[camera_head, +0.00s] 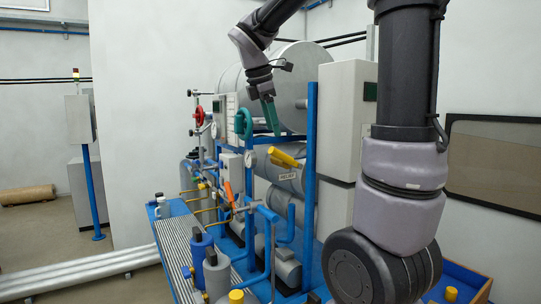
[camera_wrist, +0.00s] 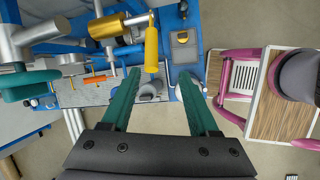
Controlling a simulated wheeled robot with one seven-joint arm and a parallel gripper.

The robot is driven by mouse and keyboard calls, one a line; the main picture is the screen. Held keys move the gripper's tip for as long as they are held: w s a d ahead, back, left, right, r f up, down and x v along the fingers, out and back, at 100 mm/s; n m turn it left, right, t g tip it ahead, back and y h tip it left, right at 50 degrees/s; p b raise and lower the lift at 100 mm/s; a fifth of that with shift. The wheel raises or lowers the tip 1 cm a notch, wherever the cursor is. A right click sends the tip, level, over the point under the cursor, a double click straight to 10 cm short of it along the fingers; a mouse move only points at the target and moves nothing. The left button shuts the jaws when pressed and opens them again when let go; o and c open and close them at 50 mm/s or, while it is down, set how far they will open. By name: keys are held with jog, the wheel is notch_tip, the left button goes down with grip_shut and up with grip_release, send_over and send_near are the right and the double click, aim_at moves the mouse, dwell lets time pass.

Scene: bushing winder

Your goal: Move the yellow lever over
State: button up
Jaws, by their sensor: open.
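The yellow lever (camera_head: 286,157) sticks out from the pipework in front of the large grey cylinders, above a small label plate. In the wrist view the yellow lever (camera_wrist: 152,50) hangs from a brass-coloured valve body (camera_wrist: 118,27). My gripper (camera_head: 273,120) points down, with its green fingers above and slightly left of the lever in the head view. In the wrist view my gripper (camera_wrist: 159,74) has its two fingers spread apart. The lever's free end shows between and just beyond the fingertips. Nothing is held; whether a finger touches the lever cannot be told.
A green handwheel (camera_head: 243,123) and a red handwheel (camera_head: 199,116) stand left of the lever. An orange lever (camera_head: 229,195) sits lower on the pipework. A blue upright post (camera_head: 311,140) stands close on the right, before a pale cabinet (camera_head: 345,115).

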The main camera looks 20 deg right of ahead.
aim_at(279, 154)
jog(key=shift+n, duration=0.8)
jog(key=x, duration=0.3)
jog(key=w+x, duration=0.1)
jog(key=x, duration=0.7)
jog(key=shift+w+r, duration=0.2)
jog(key=shift+w, duration=0.1)
grip_shut()
